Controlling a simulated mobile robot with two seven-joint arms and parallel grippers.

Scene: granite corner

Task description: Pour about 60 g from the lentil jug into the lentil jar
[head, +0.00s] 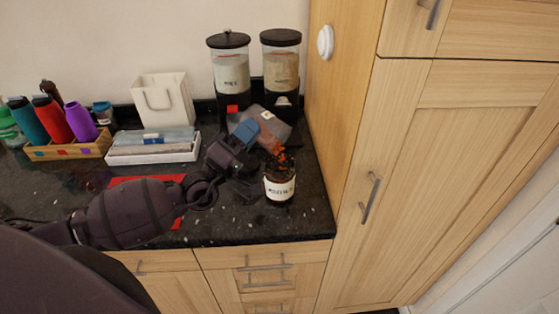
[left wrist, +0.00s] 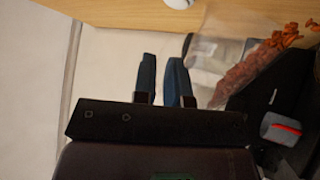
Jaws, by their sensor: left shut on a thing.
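The lentil jug (head: 270,126) is clear and tilted steeply, above and behind the lentil jar. Orange lentils (head: 280,158) fall from it toward the jar's mouth. The lentil jar (head: 279,188) stands upright on the counter, with a white label; its fill level is hard to tell. My left gripper (head: 244,131) is shut on the jug, at its left side; the exact grip is partly hidden. In the left wrist view my blue fingers (left wrist: 164,78) stand beside the clear jug (left wrist: 212,55), which has reddish lentils inside and orange pieces (left wrist: 287,38) at its lip.
Two lidded dispensers (head: 231,75) (head: 281,68) stand behind the jug. A red mat (head: 120,182) lies under my arm. A tall cabinet (head: 345,130) closes the right side.

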